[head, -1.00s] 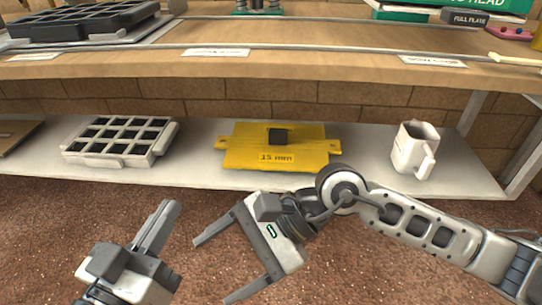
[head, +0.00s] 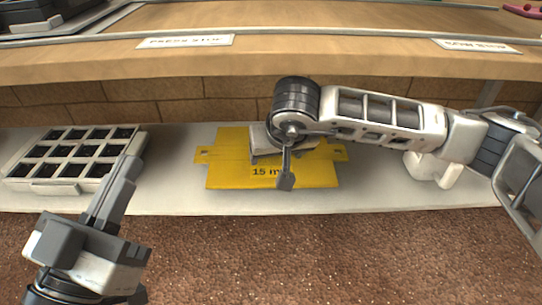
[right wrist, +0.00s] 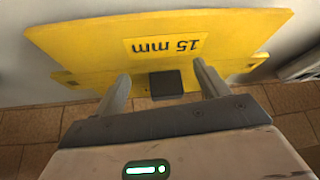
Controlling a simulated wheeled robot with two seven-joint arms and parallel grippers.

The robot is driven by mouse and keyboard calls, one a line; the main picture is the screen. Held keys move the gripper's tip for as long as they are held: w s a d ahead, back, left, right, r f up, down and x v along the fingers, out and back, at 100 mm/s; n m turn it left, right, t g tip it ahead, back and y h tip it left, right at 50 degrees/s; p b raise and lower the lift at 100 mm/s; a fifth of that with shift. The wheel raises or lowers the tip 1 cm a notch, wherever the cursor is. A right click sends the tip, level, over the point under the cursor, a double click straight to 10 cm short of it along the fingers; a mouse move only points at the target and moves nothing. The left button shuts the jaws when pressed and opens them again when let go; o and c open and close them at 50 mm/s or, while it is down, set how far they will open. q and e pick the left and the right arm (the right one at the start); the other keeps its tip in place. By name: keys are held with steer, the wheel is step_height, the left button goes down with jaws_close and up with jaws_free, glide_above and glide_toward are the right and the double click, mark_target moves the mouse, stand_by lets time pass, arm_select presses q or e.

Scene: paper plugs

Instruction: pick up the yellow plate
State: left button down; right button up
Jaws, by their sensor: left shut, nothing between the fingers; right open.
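The yellow plate (head: 225,173), marked "15 mm", lies flat on the low pale shelf in the head view. It also fills the upper part of the right wrist view (right wrist: 100,43). A dark square block (right wrist: 166,84) stands on the plate. My right gripper (right wrist: 166,82) is open, its two fingers on either side of the block with gaps showing. I cannot tell how far above the plate the fingertips are. In the head view my right arm hides the block and part of the plate. My left gripper (head: 128,165) is shut and empty, in front of the white tray.
A white compartment tray (head: 45,188) is left of the plate on the shelf. A white mug (head: 437,172) is to the right, partly behind my right arm. A wooden upper shelf (head: 330,62) with labels overhangs behind. The shelf's front edge runs below the plate.

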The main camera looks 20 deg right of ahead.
steer(key=w+b, duration=0.1)
steer(key=w, duration=0.4)
steer(key=shift+d+f+b, duration=0.1)
steer(key=shift+d+b, duration=0.1)
steer(key=shift+b, duration=0.15)
steer(key=shift+w+f+b, duration=0.1)
steer(key=shift+f+b, duration=0.2)
steer(key=shift+f, duration=0.1)
steer(key=shift+w, duration=0.1)
steer(key=c, duration=1.2)
arm_select(q)
steer(key=r+m+h, duration=0.1)
steer(key=m, duration=0.1)
steer(key=s+r+m+h, duration=0.1)
steer(key=m+h, duration=0.1)
steer(key=r+m+h, duration=0.1)
steer(key=shift+s+d+r+m+h, duration=0.15)
steer(key=shift+s+r+m+h, duration=0.15)
steer(key=shift+r+m+h, duration=0.1)
arm_select(e)
steer(key=shift+c, duration=0.2)
steer(key=shift+r, duration=0.15)
